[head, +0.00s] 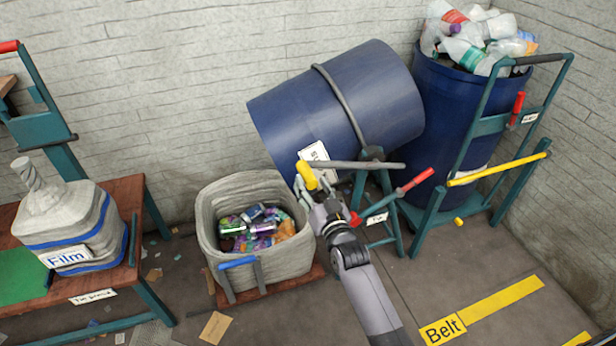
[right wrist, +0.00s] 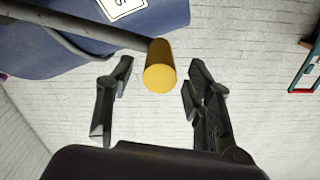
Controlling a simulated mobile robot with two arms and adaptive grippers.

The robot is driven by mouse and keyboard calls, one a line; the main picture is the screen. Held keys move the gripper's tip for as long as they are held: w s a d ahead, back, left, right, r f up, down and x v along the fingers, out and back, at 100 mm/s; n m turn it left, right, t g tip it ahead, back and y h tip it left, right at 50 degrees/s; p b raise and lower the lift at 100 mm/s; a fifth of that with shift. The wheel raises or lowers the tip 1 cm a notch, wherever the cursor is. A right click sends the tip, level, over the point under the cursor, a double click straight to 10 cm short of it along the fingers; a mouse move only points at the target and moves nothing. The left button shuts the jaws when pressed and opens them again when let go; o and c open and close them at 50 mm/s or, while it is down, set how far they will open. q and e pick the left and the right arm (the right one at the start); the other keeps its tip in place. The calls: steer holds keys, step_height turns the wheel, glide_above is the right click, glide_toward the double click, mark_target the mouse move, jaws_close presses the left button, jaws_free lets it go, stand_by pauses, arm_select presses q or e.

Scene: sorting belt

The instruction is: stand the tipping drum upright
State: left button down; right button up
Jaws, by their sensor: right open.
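The blue tipping drum (head: 345,105) lies tilted far over in its teal stand, its mouth end low at the left above a grey bin. A dark band circles it, and a white label (head: 314,155) is near its lower edge. A grey bar ends in a yellow grip (head: 306,175). My right gripper (head: 309,186) is at this grip. In the right wrist view, the yellow grip (right wrist: 160,68) shows between the open fingers (right wrist: 158,82), with gaps on both sides. The drum (right wrist: 80,40) is behind it. My left gripper is not in view.
The grey bin (head: 213,235) holds crushed cans under the drum's mouth. An upright blue drum (head: 440,120) of plastic bottles stands at right on a teal frame. A red-tipped lever (head: 417,179) sticks out beside my right arm. A Film bag (head: 65,225) rests on the left table.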

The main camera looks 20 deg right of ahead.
mark_target(308, 177)
steer(key=shift+w, duration=1.95)
steer(key=shift+c, duration=0.3)
jaws_close()
